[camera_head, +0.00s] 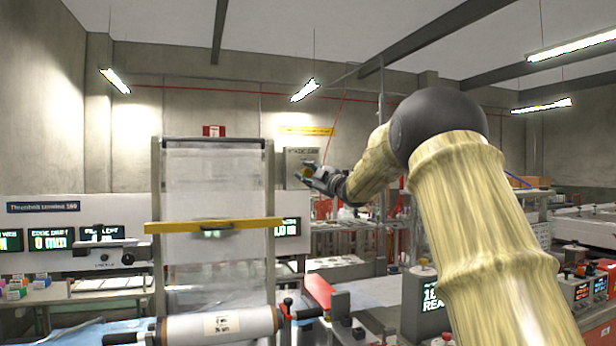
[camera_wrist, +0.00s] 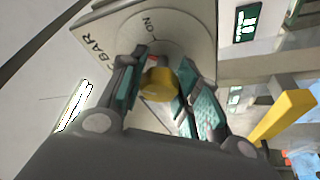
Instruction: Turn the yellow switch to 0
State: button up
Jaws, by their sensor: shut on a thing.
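The yellow switch (camera_wrist: 158,84) is a round knob on a pale dial plate, in the middle of the wrist view. The plate carries the word ON above the knob and "BAR" at the left; no 0 is readable. My gripper (camera_wrist: 160,88) has its teal-padded fingers on both sides of the knob and is shut on it. In the head view my gripper (camera_head: 312,176) reaches to the grey switch box (camera_head: 300,157) on the back wall. There the knob is small and partly covered by the fingers.
A film frame with a yellow bar (camera_head: 214,226) and a film roll (camera_head: 220,325) stands left of my arm. Shelving (camera_head: 345,240) stands below the gripper. A control box with a display (camera_head: 428,300) is near my arm at the lower right.

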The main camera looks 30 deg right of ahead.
jog(key=n+g, duration=0.1)
jog(key=n, duration=0.3)
jog(key=shift+n+g+y, duration=0.4)
jog(key=shift+n+g+p, duration=0.3)
jog(key=shift+n+g, duration=0.2)
jog(key=shift+n, duration=0.7)
jog(key=o, duration=1)
jog(key=shift+s, duration=0.1)
jog(key=s, duration=0.4)
jog(key=s+d, duration=0.1)
jog(key=s, duration=0.2)
jog(key=s+d, duration=0.1)
jog(key=s, duration=0.3)
jog(key=shift+s, duration=0.35)
